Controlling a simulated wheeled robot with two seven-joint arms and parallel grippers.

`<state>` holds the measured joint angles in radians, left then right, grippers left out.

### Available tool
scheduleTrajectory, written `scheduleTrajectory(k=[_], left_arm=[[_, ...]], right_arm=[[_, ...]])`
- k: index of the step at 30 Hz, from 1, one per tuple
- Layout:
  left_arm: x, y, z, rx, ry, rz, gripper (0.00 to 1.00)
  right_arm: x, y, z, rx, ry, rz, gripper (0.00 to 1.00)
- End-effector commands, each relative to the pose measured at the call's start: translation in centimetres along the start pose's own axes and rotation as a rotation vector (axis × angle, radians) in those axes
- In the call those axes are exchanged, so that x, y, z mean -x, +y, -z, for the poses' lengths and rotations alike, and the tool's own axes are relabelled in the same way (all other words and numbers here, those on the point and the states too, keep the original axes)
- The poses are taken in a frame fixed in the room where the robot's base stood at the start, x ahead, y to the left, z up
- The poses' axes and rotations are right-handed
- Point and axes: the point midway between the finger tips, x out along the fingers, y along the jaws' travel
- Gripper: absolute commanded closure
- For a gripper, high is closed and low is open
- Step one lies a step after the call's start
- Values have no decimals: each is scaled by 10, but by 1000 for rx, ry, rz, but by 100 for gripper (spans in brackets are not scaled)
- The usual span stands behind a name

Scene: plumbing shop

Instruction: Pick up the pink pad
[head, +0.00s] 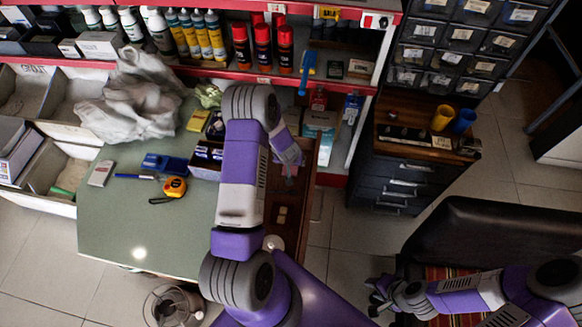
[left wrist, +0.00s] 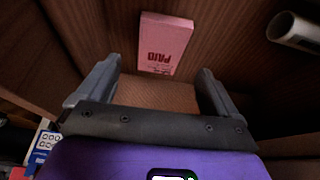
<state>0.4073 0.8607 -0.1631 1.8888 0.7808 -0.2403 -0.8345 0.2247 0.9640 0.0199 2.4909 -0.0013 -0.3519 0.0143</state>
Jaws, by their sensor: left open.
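The pink pad (left wrist: 165,43), printed "PAID", lies on a brown wooden surface inside what looks like a drawer, in the left wrist view. My left gripper (left wrist: 159,68) is open, its two fingers pointing toward the pad with nothing between them. The pad is beyond the fingertips, apart from them. In the head view my left arm reaches over the open wooden drawer (head: 303,225) and hides much of it; I cannot make out the pad there. My right gripper (head: 382,293) is low at the right, beside the dark chair; its jaw opening is unclear.
A white cylinder (left wrist: 298,32) lies right of the pad, near the wooden walls. A dark drawer cabinet (head: 405,185) and chair (head: 500,235) stand right.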

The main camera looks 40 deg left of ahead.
Motion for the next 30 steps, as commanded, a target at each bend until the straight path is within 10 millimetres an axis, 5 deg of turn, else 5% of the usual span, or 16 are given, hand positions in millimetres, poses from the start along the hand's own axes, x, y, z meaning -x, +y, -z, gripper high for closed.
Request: scheduleTrajectory(k=[9,26,30], left_arm=[[-44,0,-5,1,0,1,6],[-48,0,-6,-1,0,0,6],[-47,0,-5,0,0,0,28]], right_arm=[[-18,7,1,0,0,0,65],[-19,7,1,0,0,0,65],[-19,7,1,0,0,0,65]])
